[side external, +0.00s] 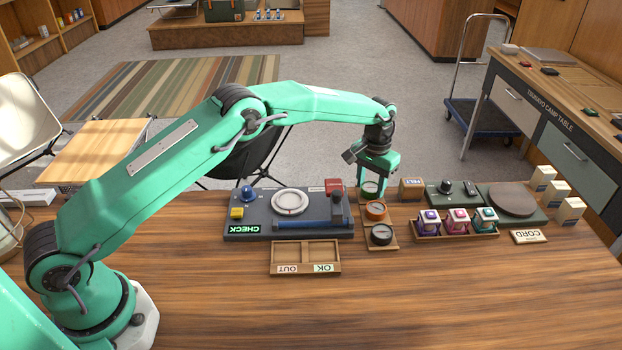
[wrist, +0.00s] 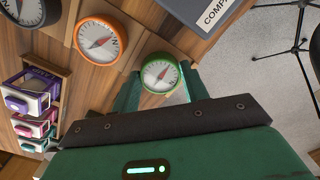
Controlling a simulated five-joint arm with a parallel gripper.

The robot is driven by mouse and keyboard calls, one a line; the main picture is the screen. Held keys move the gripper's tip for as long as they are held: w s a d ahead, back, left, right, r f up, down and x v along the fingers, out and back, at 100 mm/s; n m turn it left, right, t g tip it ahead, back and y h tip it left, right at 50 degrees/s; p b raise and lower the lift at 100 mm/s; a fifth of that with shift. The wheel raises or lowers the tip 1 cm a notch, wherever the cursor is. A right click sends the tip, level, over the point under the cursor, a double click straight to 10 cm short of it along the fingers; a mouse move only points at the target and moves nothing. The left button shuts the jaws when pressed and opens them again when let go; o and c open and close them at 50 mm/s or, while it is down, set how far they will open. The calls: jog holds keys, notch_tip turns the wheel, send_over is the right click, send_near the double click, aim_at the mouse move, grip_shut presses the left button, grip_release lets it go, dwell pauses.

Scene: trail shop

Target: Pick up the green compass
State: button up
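The green compass (wrist: 160,74) has a green rim, a white dial and a red needle. In the side view the same compass (side external: 370,188) is at the back end of a wooden rack, partly hidden by my gripper. My gripper (side external: 373,184) points down over it, with a finger on either side. In the wrist view my gripper's fingers (wrist: 161,84) stand apart, one to the left and one to the right of the compass. I cannot see whether they touch its rim.
An orange compass (side external: 376,210) and a black compass (side external: 381,234) sit in line nearer the front. A dark check station (side external: 240,216) stands to the left, a small wooden box (side external: 411,189) to the right. A rack of colored boxes (side external: 457,236) is at the right front.

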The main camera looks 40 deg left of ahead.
aim_at(371, 189)
jog(key=shift+r, duration=0.1)
jog(key=shift+r, duration=0.85)
jog(key=r, duration=0.2)
jog(key=shift+s+d+r, duration=0.2)
jog(key=shift+d+r, duration=0.05)
jog(key=shift+r, duration=0.05)
jog(key=s+d+r, duration=0.6)
jog(key=s+d, duration=0.1)
jog(key=d, duration=0.1)
jog(key=shift+s+r, duration=0.2)
jog(key=shift+r, duration=0.05)
jog(key=shift+d, duration=0.1)
